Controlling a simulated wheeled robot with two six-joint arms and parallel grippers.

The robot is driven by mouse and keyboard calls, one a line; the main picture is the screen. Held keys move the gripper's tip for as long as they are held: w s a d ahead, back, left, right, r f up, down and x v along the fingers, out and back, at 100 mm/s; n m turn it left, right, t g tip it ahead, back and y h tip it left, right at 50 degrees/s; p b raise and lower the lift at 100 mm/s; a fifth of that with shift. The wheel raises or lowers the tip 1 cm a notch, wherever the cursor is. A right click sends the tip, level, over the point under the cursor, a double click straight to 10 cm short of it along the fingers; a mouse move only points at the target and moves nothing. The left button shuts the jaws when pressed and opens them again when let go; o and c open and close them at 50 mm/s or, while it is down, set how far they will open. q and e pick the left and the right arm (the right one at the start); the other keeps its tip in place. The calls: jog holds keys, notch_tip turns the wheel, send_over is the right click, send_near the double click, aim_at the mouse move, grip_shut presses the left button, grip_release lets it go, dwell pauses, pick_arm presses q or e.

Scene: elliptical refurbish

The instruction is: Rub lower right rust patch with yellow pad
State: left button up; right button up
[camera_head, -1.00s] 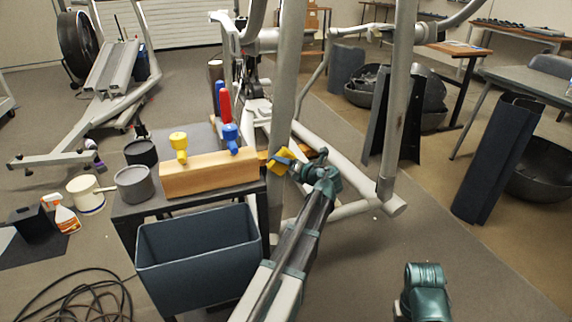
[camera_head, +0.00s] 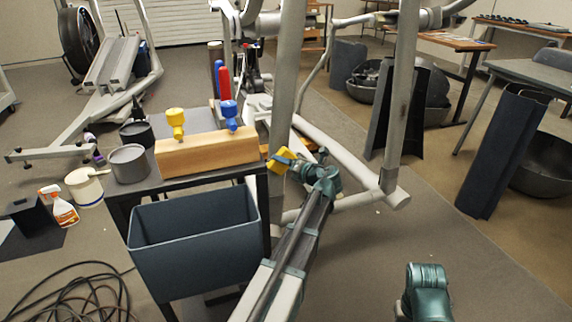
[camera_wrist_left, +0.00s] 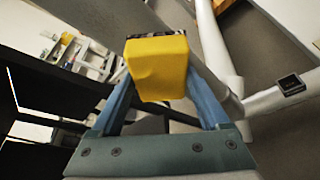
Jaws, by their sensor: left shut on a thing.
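The yellow pad (camera_head: 277,163) is held between the blue fingers of my left gripper (camera_head: 288,161). In the left wrist view the pad (camera_wrist_left: 159,66) fills the space between the two fingertips. It overlaps the grey upright tube (camera_head: 287,75) of the elliptical machine in the head view, low on that tube. I cannot tell whether the pad touches the tube. No rust patch can be made out; the pad and gripper cover part of the tube. My right arm shows only a green joint at the lower right, and its gripper is out of view.
A dark table (camera_head: 150,188) carries a wooden block (camera_head: 205,152) with coloured-handled tools and grey cans. A blue-grey bin (camera_head: 195,240) stands in front of it, left of my left arm. A slanted grey frame tube (camera_head: 345,165) lies right of the gripper.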

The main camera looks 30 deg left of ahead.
pick_arm(q)
jog(key=shift+s+d, duration=1.9)
jog(key=shift+d, duration=0.3)
jog(key=shift+d, duration=0.1)
jog(key=shift+s+d, duration=0.95)
jog(key=shift+d, duration=0.1)
jog(key=shift+w+a, duration=0.1)
jog(key=shift+a, duration=0.05)
jog(key=shift+w+a, duration=2.15)
jog(key=shift+a, duration=0.3)
jog(key=shift+w+a, duration=0.6)
jog(key=shift+a, duration=0.15)
